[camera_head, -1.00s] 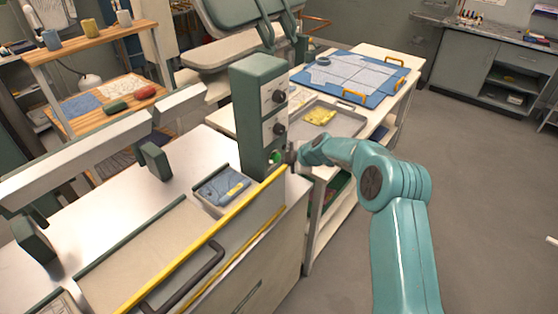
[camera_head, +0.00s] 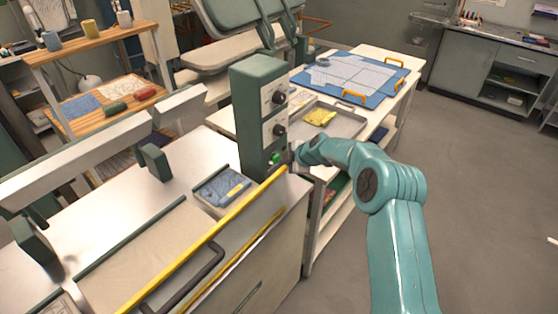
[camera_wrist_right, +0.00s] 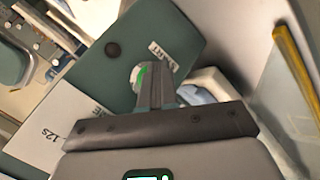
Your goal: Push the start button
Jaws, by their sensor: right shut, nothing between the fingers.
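The green control box (camera_head: 258,120) stands upright at the end of the machine, with two dark knobs on pale panels. The green start button (camera_head: 275,158) is low on its front face. In the right wrist view the button (camera_wrist_right: 139,76) shows as a pale round cap with a bright green part, near a label reading START (camera_wrist_right: 168,54). My right gripper (camera_head: 289,156) is shut and empty, its fingertips right at the button. In the right wrist view the fingers (camera_wrist_right: 153,78) partly cover the button; I cannot tell whether they touch it. My left gripper is out of view.
A yellow bar (camera_head: 215,238) runs along the machine's front edge, just below my right gripper. A small tray with a blue item (camera_head: 222,188) lies beside the control box. Behind is a white table with a blue board (camera_head: 350,75). Open floor lies to the right.

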